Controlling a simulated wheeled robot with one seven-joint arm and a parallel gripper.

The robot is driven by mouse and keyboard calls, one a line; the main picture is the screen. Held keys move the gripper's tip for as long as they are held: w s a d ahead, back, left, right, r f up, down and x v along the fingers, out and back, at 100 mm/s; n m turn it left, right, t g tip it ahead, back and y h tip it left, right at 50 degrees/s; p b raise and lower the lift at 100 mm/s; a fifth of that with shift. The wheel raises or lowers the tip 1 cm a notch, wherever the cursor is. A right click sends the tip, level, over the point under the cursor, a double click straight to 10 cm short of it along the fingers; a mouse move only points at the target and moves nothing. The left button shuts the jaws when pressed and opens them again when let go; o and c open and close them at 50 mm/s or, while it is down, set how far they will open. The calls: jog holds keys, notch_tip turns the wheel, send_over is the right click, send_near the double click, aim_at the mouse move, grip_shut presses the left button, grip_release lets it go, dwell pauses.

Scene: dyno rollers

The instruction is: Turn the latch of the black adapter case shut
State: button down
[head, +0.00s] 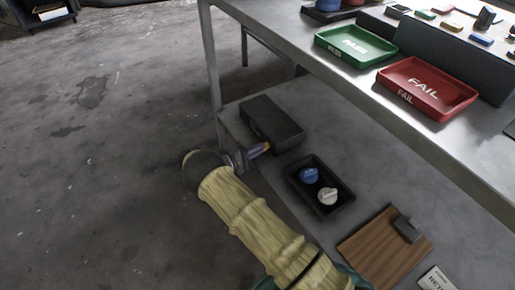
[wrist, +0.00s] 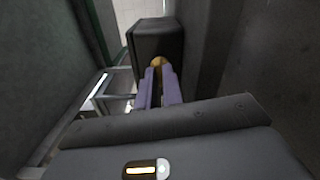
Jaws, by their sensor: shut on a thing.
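The black adapter case (head: 272,122) is a dark closed box on the lower shelf, at the table leg's side. In the wrist view the dark box ahead (wrist: 155,33) appears to be this case. My gripper (head: 263,149) reaches its near side, with purple fingers. In the wrist view my gripper (wrist: 158,75) has its fingers close together on a small orange-yellow latch (wrist: 157,61) at the case's face. The fingertips partly cover the latch, so its exact angle cannot be told.
A black tray (head: 291,181) with a blue knob (head: 309,175) and a white knob (head: 328,196) lies beside the case. Above are a green tray (head: 330,47) and a red FAIL tray (head: 455,98). A table leg (head: 210,65) stands close by.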

jog(key=n+p, duration=0.2)
jog(key=n, duration=0.2)
jog(key=shift+r, duration=0.1)
jog(key=n+p, duration=0.1)
jog(key=n, duration=0.3)
jog(key=shift+n, duration=0.4)
jog(key=n+p, duration=0.1)
jog(key=n, duration=0.2)
jog(key=shift+n, duration=0.3)
jog(key=n, duration=0.3)
jog(key=shift+a+n, duration=0.1)
jog(key=shift+n, duration=0.2)
jog(key=c, duration=1.8)
grip_release()
